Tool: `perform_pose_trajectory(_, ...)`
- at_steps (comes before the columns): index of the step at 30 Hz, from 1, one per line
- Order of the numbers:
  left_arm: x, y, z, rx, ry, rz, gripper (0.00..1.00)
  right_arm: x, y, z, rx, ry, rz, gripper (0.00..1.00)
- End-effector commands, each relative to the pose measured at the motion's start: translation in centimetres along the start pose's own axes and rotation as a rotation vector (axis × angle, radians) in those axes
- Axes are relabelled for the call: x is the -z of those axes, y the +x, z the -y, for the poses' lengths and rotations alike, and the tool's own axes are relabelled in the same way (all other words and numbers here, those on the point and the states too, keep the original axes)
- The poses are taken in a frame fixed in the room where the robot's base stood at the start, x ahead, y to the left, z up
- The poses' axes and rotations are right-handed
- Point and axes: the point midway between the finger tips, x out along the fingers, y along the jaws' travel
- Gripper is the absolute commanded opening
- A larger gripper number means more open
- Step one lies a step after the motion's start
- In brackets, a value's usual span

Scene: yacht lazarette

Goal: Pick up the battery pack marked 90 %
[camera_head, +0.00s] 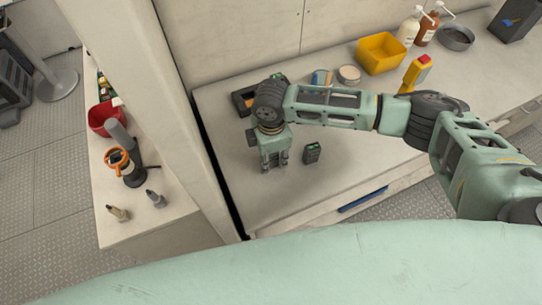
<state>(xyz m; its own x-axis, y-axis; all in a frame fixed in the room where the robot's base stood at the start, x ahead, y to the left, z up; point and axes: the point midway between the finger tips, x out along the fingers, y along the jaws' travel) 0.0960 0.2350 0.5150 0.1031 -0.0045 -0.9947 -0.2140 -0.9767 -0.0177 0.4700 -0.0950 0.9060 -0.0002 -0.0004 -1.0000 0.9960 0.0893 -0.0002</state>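A small dark battery pack (312,152) with a greenish top stands on the pale bench top (290,195), and its marking is too small to read. My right gripper (275,165) points down just left of the pack, apart from it. Its two fingers are spread with nothing visible between them. A black box-like object (243,100) lies behind my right wrist, which partly hides it. My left gripper is not in view.
A yellow bin (381,54), a yellow device with a red top (415,73), bottles (408,28) and a round tin (349,74) stand at the back of the bench. A pale post (160,100) rises left of the bench. The bench front is clear.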

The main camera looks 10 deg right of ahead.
Motion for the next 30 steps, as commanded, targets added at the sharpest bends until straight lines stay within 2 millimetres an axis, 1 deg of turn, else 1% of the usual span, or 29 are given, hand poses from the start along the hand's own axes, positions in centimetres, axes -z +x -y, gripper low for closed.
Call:
perform_pose_trajectory(1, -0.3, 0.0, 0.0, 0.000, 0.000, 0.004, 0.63, 0.0, 0.0, 0.0, 0.000, 0.000, 0.000, 0.23)
perform_pose_trajectory(9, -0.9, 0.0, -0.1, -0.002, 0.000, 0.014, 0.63, 0.0, 0.0, 0.0, 0.000, 0.000, 0.000, 0.00)
perform_pose_trajectory(19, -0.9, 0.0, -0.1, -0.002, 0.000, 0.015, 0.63, 0.0, -0.1, -0.1, -0.001, 0.000, -0.001, 0.00)
perform_pose_trajectory(23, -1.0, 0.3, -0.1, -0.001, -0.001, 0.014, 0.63, 0.0, -0.7, -0.1, -0.001, 0.000, -0.001, 0.00)
perform_pose_trajectory(26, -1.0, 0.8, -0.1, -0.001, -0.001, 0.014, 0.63, 0.0, -1.6, -0.1, -0.003, -0.001, -0.002, 0.00)
perform_pose_trajectory(29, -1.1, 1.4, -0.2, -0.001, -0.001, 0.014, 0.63, 0.0, -3.2, -0.2, -0.004, -0.001, -0.002, 0.00)
perform_pose_trajectory(30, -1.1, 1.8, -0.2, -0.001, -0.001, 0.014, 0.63, 0.0, -4.0, -0.2, -0.006, 0.000, -0.002, 0.00)
